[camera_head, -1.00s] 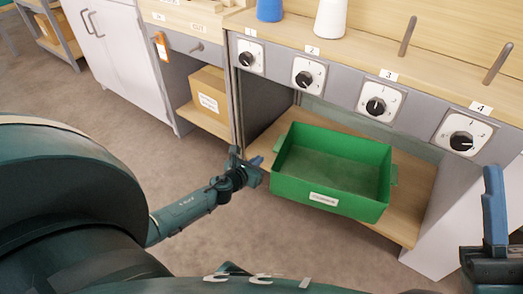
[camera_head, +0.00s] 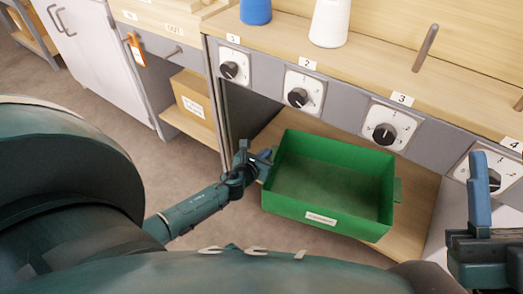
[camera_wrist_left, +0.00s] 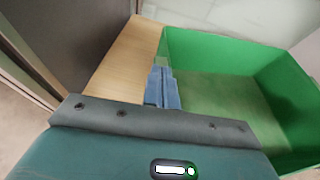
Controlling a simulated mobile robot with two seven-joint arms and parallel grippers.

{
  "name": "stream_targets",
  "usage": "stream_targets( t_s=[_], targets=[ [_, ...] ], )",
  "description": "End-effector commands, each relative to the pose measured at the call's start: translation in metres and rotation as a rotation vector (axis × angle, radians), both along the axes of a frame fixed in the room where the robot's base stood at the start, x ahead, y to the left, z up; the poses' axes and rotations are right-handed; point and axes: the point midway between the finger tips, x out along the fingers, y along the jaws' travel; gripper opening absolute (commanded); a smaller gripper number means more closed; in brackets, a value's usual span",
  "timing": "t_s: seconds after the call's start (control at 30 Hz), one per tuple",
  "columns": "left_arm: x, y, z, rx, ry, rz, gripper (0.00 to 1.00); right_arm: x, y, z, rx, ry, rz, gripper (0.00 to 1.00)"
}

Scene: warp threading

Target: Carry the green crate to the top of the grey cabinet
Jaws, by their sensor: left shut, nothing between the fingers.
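The green crate (camera_head: 325,181) is open-topped and looks empty. It sits on the low wooden shelf under the dial bench, with a white label on its front and a handle tab at its right end. My left gripper (camera_head: 262,161) is at the crate's left end. Its blue fingers (camera_wrist_left: 163,88) are shut on nothing, beside the crate's left rim; contact is unclear. My right gripper (camera_head: 481,200) is in front of the bench at the right, away from the crate; only one blue finger shows clearly. A pale grey cabinet (camera_head: 95,55) with handles stands at the back left; its top is out of view.
The bench front (camera_head: 345,105) has several numbered dials and overhangs the crate's back. A blue cone (camera_head: 256,10), a white cone (camera_head: 330,22) and a peg (camera_head: 425,48) stand on the bench. A cardboard box (camera_head: 193,103) sits on a shelf to the left. The near-left floor (camera_head: 120,150) is clear.

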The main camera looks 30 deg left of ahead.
Motion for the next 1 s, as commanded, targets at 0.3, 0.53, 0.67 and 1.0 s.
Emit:
stream_targets(
  t_s=[0.3,0.53,0.67,1.0],
  targets=[
    [-0.001,-0.005,-0.011,0.001,0.000,0.000,0.00,-0.005,-0.001,0.018,-0.004,-0.107,0.003,0.36],
    [-0.003,-0.005,-0.014,-0.001,0.005,-0.001,0.00,-0.005,-0.002,0.019,-0.011,-0.111,0.001,0.36],
    [-0.007,-0.006,-0.015,-0.001,0.008,-0.002,0.00,-0.005,-0.002,0.018,-0.011,-0.108,0.001,0.36],
    [-0.030,-0.007,-0.016,0.000,0.011,-0.001,0.00,-0.005,-0.002,0.016,-0.010,-0.102,0.002,0.36]
  ],
)
